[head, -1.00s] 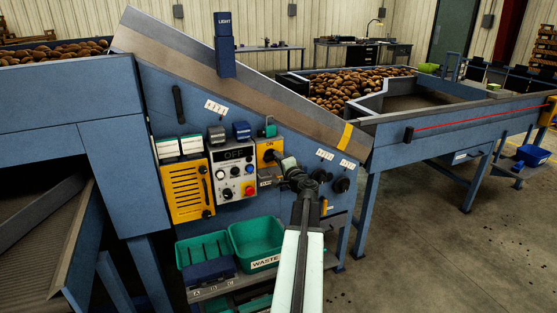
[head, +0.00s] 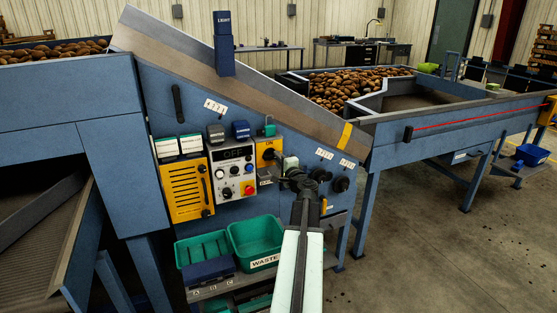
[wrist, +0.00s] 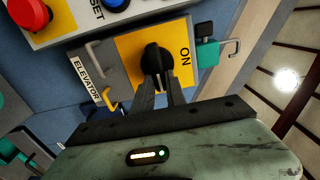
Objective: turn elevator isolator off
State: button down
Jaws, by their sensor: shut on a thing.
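The elevator isolator is a yellow plate (wrist: 128,48) on a grey box, with a black knob (wrist: 154,60) in the wrist view. ON is printed to the knob's right there, and an ELEVATOR label (wrist: 87,79) is at left. My gripper (wrist: 157,80) has one dark finger on each side of the knob's lower part and is shut on it. Which mark the knob points to is unclear. In the head view the isolator's yellow plate (head: 265,150) shows on the machine's sloping side, and my gripper (head: 285,168) hides its lower right part.
A teal clip with a metal hook (wrist: 210,54) sits beside the isolator. The control panel (head: 233,173) with a red button (wrist: 28,12) is close to its left. Black knobs (head: 341,184) are to the right. A green waste bin (head: 254,237) stands below.

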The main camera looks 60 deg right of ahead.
jog(key=c, duration=1.4)
grip_release()
jog(key=shift+o, duration=0.2)
jog(key=v, duration=0.7)
jog(key=shift+s, duration=0.35)
jog(key=shift+a, duration=0.15)
